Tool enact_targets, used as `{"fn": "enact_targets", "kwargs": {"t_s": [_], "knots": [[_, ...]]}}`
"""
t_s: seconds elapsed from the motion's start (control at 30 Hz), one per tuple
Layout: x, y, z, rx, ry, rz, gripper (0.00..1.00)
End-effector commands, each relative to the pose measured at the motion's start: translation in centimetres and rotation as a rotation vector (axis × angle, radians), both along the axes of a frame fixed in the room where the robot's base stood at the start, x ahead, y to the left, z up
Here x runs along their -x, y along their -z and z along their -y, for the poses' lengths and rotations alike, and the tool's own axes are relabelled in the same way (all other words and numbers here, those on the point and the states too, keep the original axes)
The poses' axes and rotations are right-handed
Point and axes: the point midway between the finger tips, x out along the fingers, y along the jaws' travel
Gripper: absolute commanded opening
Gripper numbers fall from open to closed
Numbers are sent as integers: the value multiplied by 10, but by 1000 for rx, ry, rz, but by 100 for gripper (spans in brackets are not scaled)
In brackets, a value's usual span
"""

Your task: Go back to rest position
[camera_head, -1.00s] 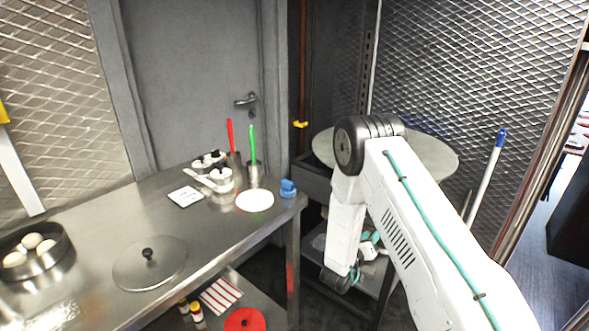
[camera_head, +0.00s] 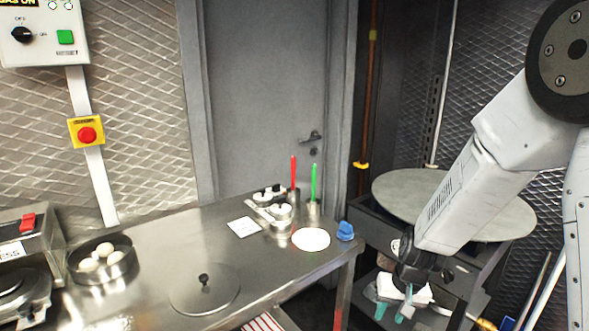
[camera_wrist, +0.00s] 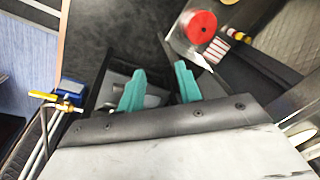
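My gripper (camera_head: 396,309) hangs low at the right in the head view, right of the steel table (camera_head: 255,245) and in front of the round grey board (camera_head: 440,203). In the wrist view its two teal fingers (camera_wrist: 160,88) stand apart with nothing between them. A white part shows just behind the fingers in the head view; I cannot tell what it is. My arm bends down from the upper right of the head view.
On the table are a dough pan (camera_head: 101,262), a lid (camera_head: 204,289), a white disc (camera_head: 311,239), a blue item (camera_head: 345,231) and holders with a red handle (camera_head: 293,170) and a green handle (camera_head: 314,182). A wall panel (camera_head: 40,35) hangs upper left.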

Motion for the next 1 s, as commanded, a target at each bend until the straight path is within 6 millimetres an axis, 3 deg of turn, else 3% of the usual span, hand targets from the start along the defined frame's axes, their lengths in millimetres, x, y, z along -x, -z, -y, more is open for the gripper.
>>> {"fn": "enact_targets", "kwargs": {"t_s": [0.03,0.1,0.3,0.6,0.73,1.0], "knots": [[15,-23,-2,-9,-19,-26,35],[40,-50,-2,-15,-44,-76,35],[113,-119,4,5,-101,-188,35],[211,-195,25,91,-139,-234,35],[240,-217,33,129,-145,-176,35],[257,-245,36,151,-133,-9,35]]}}
